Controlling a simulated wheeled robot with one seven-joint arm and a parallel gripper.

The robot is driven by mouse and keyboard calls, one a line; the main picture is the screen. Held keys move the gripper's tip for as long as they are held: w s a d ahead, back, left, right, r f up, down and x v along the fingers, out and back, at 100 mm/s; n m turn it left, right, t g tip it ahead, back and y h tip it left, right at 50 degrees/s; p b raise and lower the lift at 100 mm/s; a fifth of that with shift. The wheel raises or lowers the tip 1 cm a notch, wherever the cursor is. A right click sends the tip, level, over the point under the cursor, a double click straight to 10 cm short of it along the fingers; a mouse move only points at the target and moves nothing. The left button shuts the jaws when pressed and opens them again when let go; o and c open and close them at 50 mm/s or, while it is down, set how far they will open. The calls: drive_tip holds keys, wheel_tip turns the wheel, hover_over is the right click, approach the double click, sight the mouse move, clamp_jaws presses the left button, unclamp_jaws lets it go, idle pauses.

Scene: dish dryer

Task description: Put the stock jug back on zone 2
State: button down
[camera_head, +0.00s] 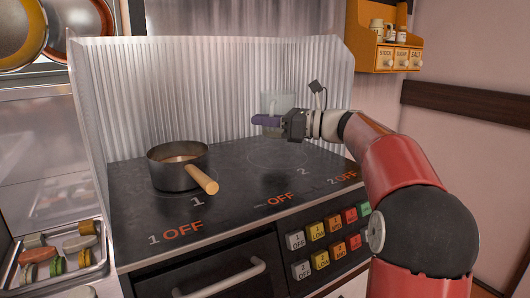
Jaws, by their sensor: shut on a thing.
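The stock jug (284,101) is a pale, see-through vessel with a purple grip (266,120), upright near the back right of the stove. My gripper (289,122) reaches in from the right, in front of the jug, and is shut on it at the purple part. The gripper hides the jug's lower part, so I cannot tell whether its base touches the stove. Zone 2 (278,155) is a faint ring on the black stovetop marked "2", just below the jug in the picture.
A dark pot (178,167) with a wooden handle (203,180) stands on zone 1. A corrugated metal guard (180,90) closes the stove's back. Coloured buttons (317,232) line the front right. A tray (90,272) of food lies at lower left. An orange shelf (372,45) hangs at upper right.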

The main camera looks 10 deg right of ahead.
drive_tip(key=shift+f+b, duration=0.55)
drive_tip(key=shift+f, duration=2.55)
drive_tip(key=shift+f, duration=0.1)
drive_tip(key=c, duration=1.5)
unclamp_jaws()
drive_tip(key=shift+s+d, duration=0.1)
drive_tip(key=shift+d, duration=0.1)
drive_tip(key=v, duration=1.1)
drive_tip(key=shift+s+d, duration=0.25)
